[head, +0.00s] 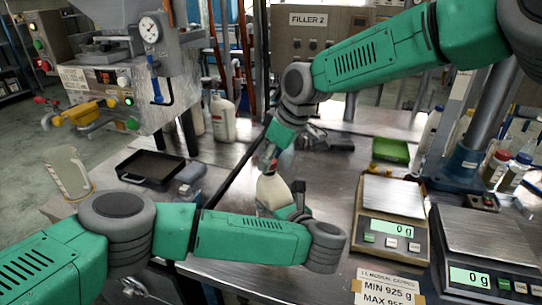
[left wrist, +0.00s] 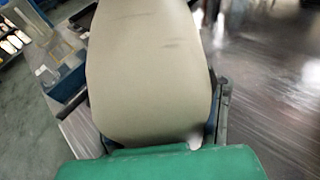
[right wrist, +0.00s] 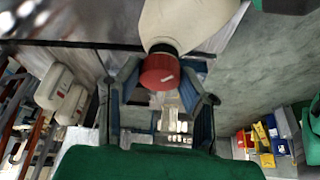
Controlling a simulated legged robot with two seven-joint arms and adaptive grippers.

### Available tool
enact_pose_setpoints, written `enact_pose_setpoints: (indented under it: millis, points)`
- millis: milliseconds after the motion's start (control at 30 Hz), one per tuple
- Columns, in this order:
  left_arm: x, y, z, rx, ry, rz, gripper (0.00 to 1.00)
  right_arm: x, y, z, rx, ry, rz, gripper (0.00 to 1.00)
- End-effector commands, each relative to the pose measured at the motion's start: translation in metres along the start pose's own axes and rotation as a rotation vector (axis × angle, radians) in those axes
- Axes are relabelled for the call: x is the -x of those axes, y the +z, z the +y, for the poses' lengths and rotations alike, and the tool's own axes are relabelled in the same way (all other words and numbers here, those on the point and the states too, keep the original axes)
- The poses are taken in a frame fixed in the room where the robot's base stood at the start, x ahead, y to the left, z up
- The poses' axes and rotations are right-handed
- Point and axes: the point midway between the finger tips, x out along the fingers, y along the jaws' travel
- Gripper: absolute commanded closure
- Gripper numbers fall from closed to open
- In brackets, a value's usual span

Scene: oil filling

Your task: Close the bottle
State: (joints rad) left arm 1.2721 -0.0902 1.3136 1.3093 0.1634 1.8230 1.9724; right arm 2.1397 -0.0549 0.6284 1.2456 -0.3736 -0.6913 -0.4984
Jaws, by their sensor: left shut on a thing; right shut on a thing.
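The bottle (head: 272,190) is cream-white and stands over the metal table, leaning slightly in the head view. My left gripper (head: 290,207) is shut on its body low down. The bottle body fills the middle of the left wrist view (left wrist: 150,70), with one finger along its right side. A red cap (right wrist: 160,71) is at the bottle's neck, between the fingers of my right gripper (right wrist: 160,85), which is shut on it. In the head view the right gripper (head: 272,150) comes down from above and hides most of the cap. I cannot tell how tightly the cap sits.
Two scales (head: 391,222) (head: 488,245) reading 0 g stand at the right. A green tray (head: 391,151) lies behind them. A black tray (head: 150,167) and a clear beaker (head: 68,172) are at the left. Another white bottle (head: 222,118) stands by the filler machine (head: 125,85).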

Motion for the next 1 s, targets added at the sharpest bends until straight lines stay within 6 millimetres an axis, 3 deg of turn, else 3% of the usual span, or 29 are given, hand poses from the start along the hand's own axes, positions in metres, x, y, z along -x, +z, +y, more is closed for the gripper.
enact_pose_setpoints:
  millis: [1000]
  points:
    - [0.0, 0.0, 0.0, -0.001, 0.0, 0.0, 1.0, -0.01, 0.004, -0.001, -0.003, -0.001, -0.001, 0.76]
